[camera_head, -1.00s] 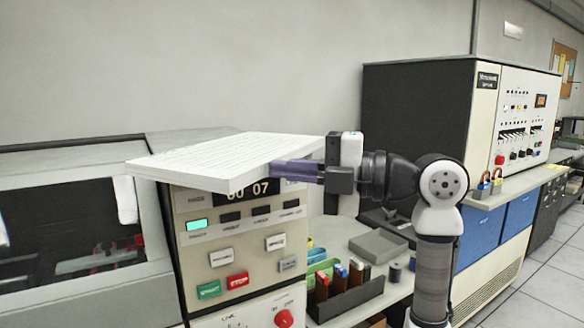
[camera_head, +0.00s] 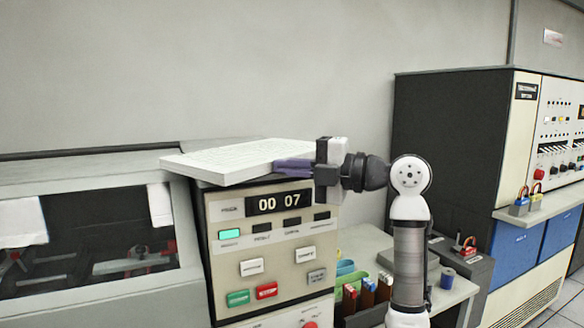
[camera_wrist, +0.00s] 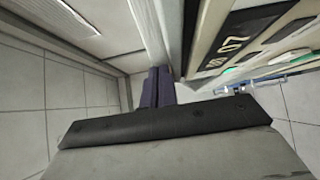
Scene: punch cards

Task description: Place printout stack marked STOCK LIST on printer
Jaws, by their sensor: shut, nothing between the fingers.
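The white printout stack (camera_head: 240,160) lies flat at the top of the printer's control panel (camera_head: 268,250), its front left corner jutting past the edge. No STOCK LIST marking is readable on it. The printer (camera_head: 90,175) is a grey-beige machine with a dark window. My gripper (camera_head: 280,167) is at the stack's right end, its purple fingers beside the near right edge. In the wrist view the fingers (camera_wrist: 157,88) are together with nothing between them, next to the panel (camera_wrist: 225,45). Whether they touch the stack is unclear.
A grey wall is behind the printer.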

